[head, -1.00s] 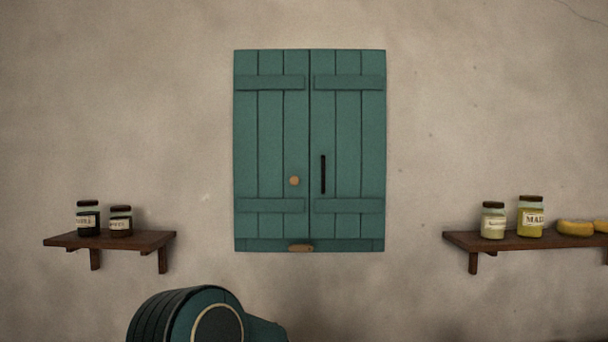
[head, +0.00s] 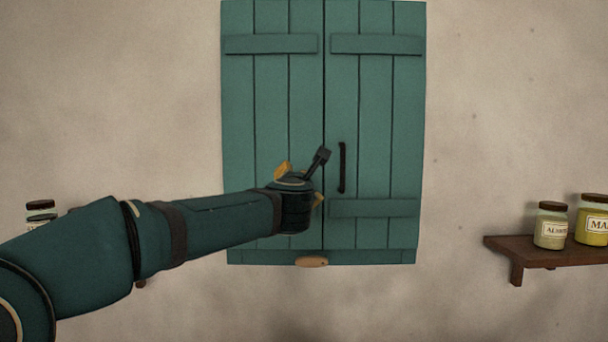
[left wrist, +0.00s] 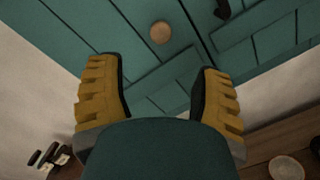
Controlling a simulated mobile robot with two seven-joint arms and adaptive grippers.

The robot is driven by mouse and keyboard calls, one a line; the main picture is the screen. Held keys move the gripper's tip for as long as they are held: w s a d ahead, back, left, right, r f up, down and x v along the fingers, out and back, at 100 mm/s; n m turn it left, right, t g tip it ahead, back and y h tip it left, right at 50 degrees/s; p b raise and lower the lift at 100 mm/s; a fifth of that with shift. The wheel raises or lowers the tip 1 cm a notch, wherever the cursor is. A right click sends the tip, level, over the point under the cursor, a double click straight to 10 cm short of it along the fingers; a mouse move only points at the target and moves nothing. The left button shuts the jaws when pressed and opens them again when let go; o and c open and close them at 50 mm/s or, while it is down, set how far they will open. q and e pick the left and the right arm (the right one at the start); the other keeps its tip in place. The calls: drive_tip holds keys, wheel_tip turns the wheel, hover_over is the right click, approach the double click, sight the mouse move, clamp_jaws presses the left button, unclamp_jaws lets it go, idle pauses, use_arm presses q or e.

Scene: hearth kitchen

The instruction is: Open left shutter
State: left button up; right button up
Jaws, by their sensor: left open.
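The left shutter (head: 270,110) is a teal plank panel and looks closed, flush beside the right shutter (head: 375,110). Its round wooden knob (left wrist: 160,33) shows in the left wrist view, ahead of and between my fingers; in the head view my gripper hides it. My left gripper (head: 301,176) is in front of the left shutter's inner edge. In the left wrist view its yellow-and-black fingers (left wrist: 158,80) are spread, with nothing between them and the knob beyond the tips. My right gripper is not in view.
The right shutter has a black vertical handle (head: 342,168). A small wooden piece (head: 311,262) sits at the bottom centre of the shutters. A wooden shelf (head: 510,248) with jars (head: 551,226) is at right. Other jars (head: 41,210) at left are partly behind my arm.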

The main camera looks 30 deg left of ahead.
use_arm(q)
drive_tip(key=p+x, duration=0.3)
drive_tip(key=x, duration=1)
drive_tip(key=shift+w, duration=0.2)
drive_tip(key=shift+o, duration=0.2)
